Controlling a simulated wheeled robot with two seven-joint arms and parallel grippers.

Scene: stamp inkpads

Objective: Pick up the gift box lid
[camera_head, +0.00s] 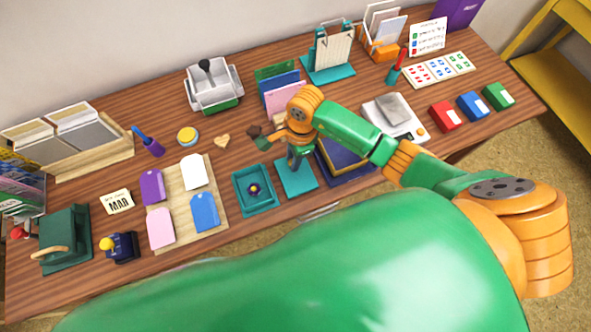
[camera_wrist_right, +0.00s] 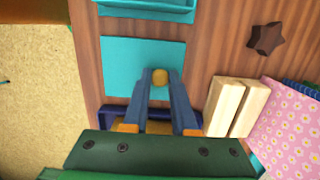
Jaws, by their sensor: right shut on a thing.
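My right gripper (camera_head: 293,160) hangs over the middle of the table, by a flat teal square (camera_head: 296,179). In the right wrist view its fingers (camera_wrist_right: 160,80) close on a small round gold knob (camera_wrist_right: 160,77), seen against the teal square (camera_wrist_right: 120,55). My left gripper is not in view.
A teal tray (camera_head: 238,199) holding a yellow-knobbed stamp (camera_head: 253,188) lies left of the teal square. Two wooden blocks (camera_wrist_right: 235,107) and a dark star-shaped piece (camera_wrist_right: 266,40) lie close to the gripper. Patterned cards (camera_head: 280,92) stand behind; a scale (camera_head: 393,115) lies right.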

